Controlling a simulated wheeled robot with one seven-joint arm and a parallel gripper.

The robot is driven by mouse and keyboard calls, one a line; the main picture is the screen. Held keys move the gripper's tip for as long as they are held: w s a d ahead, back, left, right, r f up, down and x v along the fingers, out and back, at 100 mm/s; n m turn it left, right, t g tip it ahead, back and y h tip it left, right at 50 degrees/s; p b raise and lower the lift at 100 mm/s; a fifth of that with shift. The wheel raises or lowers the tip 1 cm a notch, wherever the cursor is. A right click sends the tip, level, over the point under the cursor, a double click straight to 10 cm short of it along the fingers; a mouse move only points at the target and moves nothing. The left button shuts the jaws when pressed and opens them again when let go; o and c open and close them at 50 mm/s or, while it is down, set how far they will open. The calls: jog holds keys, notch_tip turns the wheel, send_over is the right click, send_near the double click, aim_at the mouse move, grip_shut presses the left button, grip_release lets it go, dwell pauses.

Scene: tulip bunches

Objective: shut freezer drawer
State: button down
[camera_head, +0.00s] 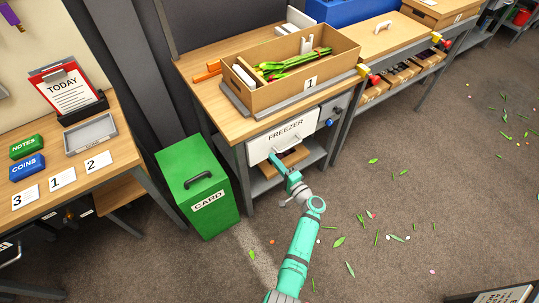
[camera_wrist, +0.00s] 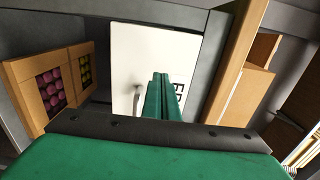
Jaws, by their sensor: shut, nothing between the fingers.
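The freezer drawer (camera_head: 270,140) has a white front marked FREEZER and sits under the wooden workbench, left of a grey drawer. In the head view its front looks about level with the bench frame; whether it is fully in I cannot tell. The white front (camera_wrist: 125,55) also shows in the wrist view, with a handle (camera_wrist: 137,100) at its lower left. My gripper (camera_head: 272,157) is at the lower part of the drawer front. In the wrist view its green fingers (camera_wrist: 160,78) are together, empty, and point at the front beside the handle. Contact cannot be told.
A cardboard box marked 1 (camera_head: 336,80) with tulips stands on the bench (camera_head: 205,97). A green CARD bin (camera_head: 185,173) stands on the floor left of the drawer. A shelf (camera_head: 262,185) lies below it. Leaves and petals litter the open floor at right.

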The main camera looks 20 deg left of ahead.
jog(key=v, duration=0.9)
jog(key=shift+d, duration=0.25)
jog(key=shift+s, duration=0.15)
jog(key=s+d+f+h, duration=0.2)
jog(key=s+f+h, duration=0.2)
jog(key=s+f, duration=0.4)
jog(key=s+d+f+h, duration=0.2)
jog(key=s+f+h, duration=0.3)
jog(key=s, duration=0.5)
jog(key=s+d+n+h, duration=0.15)
jog(key=s+d, duration=0.25)
jog(key=s, duration=0.4)
jog(key=s+d+r+n+t+h, duration=0.1)
jog(key=s+d+r+n+h, duration=0.2)
jog(key=s+r, duration=0.85)
jog(key=s+r+n+t, duration=0.1)
jog(key=s+r, duration=0.1)
jog(key=r, duration=0.7)
jog(key=s+r+n+t, duration=0.2)
jog(key=r, duration=0.7)
jog(key=shift+s+a+h, duration=0.3)
jog(key=shift+h, duration=0.05)
jog(key=shift+r, duration=0.15)
